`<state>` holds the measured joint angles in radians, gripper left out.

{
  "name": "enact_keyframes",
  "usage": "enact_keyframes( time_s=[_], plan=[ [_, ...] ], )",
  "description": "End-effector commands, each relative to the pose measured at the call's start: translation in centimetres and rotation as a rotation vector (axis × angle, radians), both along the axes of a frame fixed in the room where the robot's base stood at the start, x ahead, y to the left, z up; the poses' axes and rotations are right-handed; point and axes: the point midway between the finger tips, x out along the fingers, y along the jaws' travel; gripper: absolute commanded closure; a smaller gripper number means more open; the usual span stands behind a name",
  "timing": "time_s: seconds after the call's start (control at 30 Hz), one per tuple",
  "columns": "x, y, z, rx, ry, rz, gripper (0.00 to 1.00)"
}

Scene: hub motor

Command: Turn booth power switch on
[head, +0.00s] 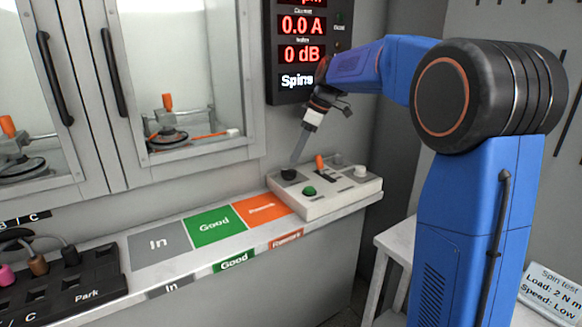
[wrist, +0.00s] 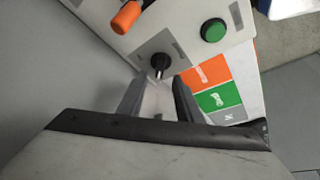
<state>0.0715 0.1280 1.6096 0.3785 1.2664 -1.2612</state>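A pale control box (head: 335,197) sits at the right end of the ledge. No readable label shows which is the booth power switch. My gripper (head: 297,158) points down just above the black knob in the head view. In the wrist view my gripper (wrist: 158,88) has its two fingers apart, with the black knob (wrist: 160,63) just past the fingertips, roughly centred between them. I cannot tell whether they touch it.
A dark display panel (head: 303,50) above shows red readings, 0.0 A and 0 dB. Glass-doored booths (head: 180,70) stand behind the ledge. In, Good and orange mats (head: 214,226) lie left of the box. A black Park rack (head: 85,297) with plugs is at far left.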

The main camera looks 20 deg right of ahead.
Motion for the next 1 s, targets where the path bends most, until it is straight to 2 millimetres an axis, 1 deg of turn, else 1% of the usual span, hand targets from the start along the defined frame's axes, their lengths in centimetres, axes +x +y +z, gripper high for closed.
enact_keyframes(
  time_s=[0.03, 0.2, 0.4, 0.53, 0.8, 0.83, 0.87, 0.9, 0.93, 0.97, 1.0],
  plan=[
    [0.1, 0.3, -0.9, 0.000, 0.002, 0.001, 0.68],
    [0.5, 1.3, -3.4, 0.000, 0.002, 0.001, 0.68],
    [1.0, 2.0, -5.3, 0.001, 0.001, -0.001, 0.68],
    [1.1, 2.1, -5.7, 0.000, 0.000, -0.001, 0.68],
    [1.1, 2.2, -5.8, 0.000, 0.000, -0.001, 0.68],
    [1.1, 2.2, -5.8, 0.000, 0.000, -0.001, 0.73],
    [1.1, 2.1, -5.8, 0.000, 0.000, -0.001, 0.80],
    [1.1, 2.2, -5.8, 0.000, 0.000, -0.001, 0.90],
    [1.1, 2.1, -5.8, 0.000, 0.000, -0.001, 0.97],
    [1.1, 2.1, -5.8, 0.000, 0.000, -0.001, 1.00],
    [1.1, 2.2, -5.8, 0.000, 0.000, -0.001, 1.00]
  ],
)
